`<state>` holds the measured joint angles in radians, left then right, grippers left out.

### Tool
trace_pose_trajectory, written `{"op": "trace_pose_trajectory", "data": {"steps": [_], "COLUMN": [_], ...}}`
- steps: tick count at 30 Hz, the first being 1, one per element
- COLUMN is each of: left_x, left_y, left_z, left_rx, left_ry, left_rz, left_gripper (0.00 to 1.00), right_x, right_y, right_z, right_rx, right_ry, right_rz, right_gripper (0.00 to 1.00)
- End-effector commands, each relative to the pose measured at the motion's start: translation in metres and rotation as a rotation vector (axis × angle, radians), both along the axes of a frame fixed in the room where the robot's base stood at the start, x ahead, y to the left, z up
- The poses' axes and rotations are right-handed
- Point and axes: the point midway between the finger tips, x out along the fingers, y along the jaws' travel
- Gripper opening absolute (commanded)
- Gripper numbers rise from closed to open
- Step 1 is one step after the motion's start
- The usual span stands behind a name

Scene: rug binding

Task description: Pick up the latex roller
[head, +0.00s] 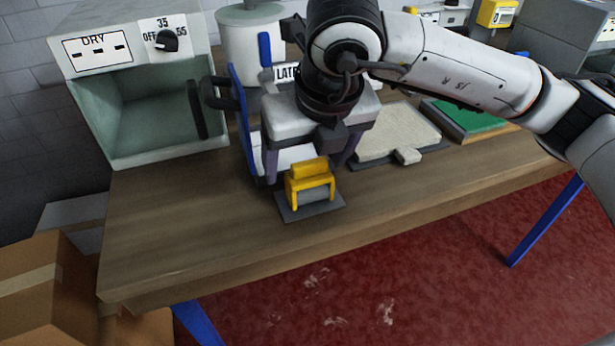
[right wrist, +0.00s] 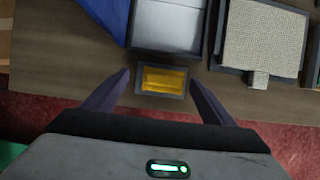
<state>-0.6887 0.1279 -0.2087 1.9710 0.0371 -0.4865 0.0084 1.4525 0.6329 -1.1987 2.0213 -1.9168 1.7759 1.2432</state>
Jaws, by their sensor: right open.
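The latex roller (head: 311,186) has a yellow frame and handle with a grey cylinder. It rests on a small dark plate (head: 328,211) at the table's front edge. In the right wrist view the yellow roller (right wrist: 164,79) shows from above, between the fingers. My right gripper (head: 311,170) is open and points down above and just behind the roller; its fingers (right wrist: 160,85) are apart on either side, not closed on it. In the head view the gripper and wrist hide part of the area behind the roller. My left gripper is in neither view.
A grey drying box (head: 140,90) stands at the left. A white container (head: 250,45) and a blue-sided stand (head: 243,120) are behind the gripper. A beige rug piece (head: 400,130) and a green pad (head: 470,118) lie to the right. The front left table is clear.

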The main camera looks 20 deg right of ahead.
Motion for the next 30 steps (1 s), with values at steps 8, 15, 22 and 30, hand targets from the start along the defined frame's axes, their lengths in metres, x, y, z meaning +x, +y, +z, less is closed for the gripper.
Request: {"op": "trace_pose_trajectory", "data": {"steps": [8,15,22,30], "left_x": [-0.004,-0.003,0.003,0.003], "left_y": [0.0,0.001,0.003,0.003], "left_z": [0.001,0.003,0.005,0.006], "left_rx": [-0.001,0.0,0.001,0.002], "left_ry": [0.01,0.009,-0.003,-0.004], "left_rz": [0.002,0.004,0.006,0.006], "left_gripper": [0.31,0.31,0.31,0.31], "right_x": [0.009,0.022,0.023,0.023], "right_y": [-0.005,-0.007,-0.007,-0.007], "right_z": [-0.024,-0.053,-0.057,-0.056], "right_rx": [-0.001,0.001,0.0,0.001], "right_ry": [0.004,0.003,0.0,0.0], "right_rz": [-0.001,0.0,0.002,0.003], "right_gripper": [0.78,0.78,0.78,0.41]}}
